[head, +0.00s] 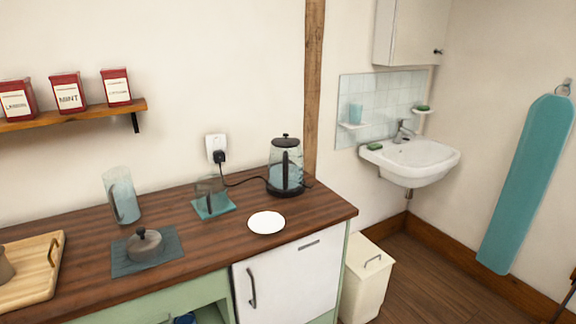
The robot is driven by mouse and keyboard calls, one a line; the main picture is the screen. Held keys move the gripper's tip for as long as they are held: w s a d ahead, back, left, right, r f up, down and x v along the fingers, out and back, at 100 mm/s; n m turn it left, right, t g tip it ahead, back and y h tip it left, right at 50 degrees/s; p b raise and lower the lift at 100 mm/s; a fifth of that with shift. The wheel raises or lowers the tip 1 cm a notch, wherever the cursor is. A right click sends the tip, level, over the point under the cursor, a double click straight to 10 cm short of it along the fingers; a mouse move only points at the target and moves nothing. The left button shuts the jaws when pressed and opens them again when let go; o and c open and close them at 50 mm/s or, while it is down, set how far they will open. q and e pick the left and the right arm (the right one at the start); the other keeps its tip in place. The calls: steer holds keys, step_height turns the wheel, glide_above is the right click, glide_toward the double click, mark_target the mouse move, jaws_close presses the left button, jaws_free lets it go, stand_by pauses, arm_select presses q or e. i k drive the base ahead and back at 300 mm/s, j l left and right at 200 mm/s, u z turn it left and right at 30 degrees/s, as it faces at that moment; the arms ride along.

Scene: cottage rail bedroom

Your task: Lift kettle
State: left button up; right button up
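The kettle (286,168) stands upright near the right end of the wooden counter. It has a clear body with bluish water inside, a black lid and a black handle on its near side. It sits on a black base, and a black cord runs from there to a plug in the white wall socket (216,148). Neither of my grippers shows in the head view.
The wooden counter (190,248) also holds a white plate (266,222), a glass mug (211,191) on a teal mat, a glass jug (122,196), a grey lidded pot (145,244) and a wooden tray (52,276). A cream bin (365,283) stands on the floor at right.

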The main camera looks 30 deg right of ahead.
mark_target(286, 166)
steer(key=i+l, duration=0.2)
steer(key=l, duration=0.15)
steer(key=i+l, duration=0.2)
steer(key=l, duration=0.15)
steer(key=i+l, duration=0.15)
steer(key=l, duration=0.2)
